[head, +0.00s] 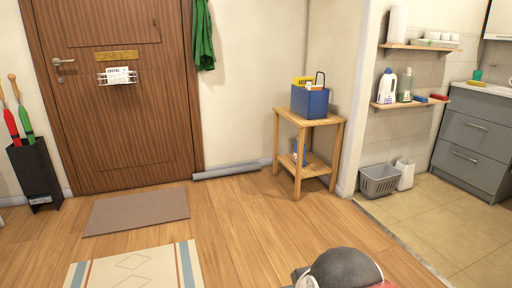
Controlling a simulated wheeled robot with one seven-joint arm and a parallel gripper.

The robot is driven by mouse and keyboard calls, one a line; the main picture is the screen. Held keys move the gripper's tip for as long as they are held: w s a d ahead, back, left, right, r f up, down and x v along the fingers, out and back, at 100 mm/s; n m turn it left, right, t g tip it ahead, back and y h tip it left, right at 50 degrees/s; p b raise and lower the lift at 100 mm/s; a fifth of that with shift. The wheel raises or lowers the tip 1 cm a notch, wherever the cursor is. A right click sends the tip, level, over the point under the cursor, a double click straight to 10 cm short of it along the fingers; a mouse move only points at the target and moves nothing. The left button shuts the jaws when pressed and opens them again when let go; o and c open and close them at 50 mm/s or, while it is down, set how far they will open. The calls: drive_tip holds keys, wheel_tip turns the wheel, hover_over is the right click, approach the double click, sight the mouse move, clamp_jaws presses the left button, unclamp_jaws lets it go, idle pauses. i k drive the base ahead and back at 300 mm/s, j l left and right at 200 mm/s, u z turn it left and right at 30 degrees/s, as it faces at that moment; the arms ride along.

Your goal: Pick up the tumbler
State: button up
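A small green cup (477,75), which looks like the tumbler, stands upright on the counter (484,88) at the far right, near the wall. It is small in the picture, so I cannot see its details. My gripper is not in view, so I cannot tell whether it is open or shut. Nothing is seen touching the green cup.
Grey drawers (470,138) stand under the counter. A wooden stand (310,121) holds a blue box (309,102). Two wall shelves (403,104) carry bottles and dishes. A grey basket (379,182) sits on the tiles. Wooden floor (245,225) is open in the middle.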

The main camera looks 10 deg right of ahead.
sight(477, 75)
drive_tip(key=i+l+z, duration=0.1)
drive_tip(key=i+z, duration=0.85)
drive_tip(key=z, duration=0.2)
drive_tip(key=i+j+z, duration=0.2)
drive_tip(key=z, duration=0.2)
drive_tip(key=i+l+z, duration=0.15)
drive_tip(key=i+z, duration=0.2)
drive_tip(key=i, duration=0.15)
drive_tip(key=i+z, duration=0.35)
drive_tip(key=i, duration=0.15)
drive_tip(key=i+z, duration=0.35)
drive_tip(key=i, duration=0.15)
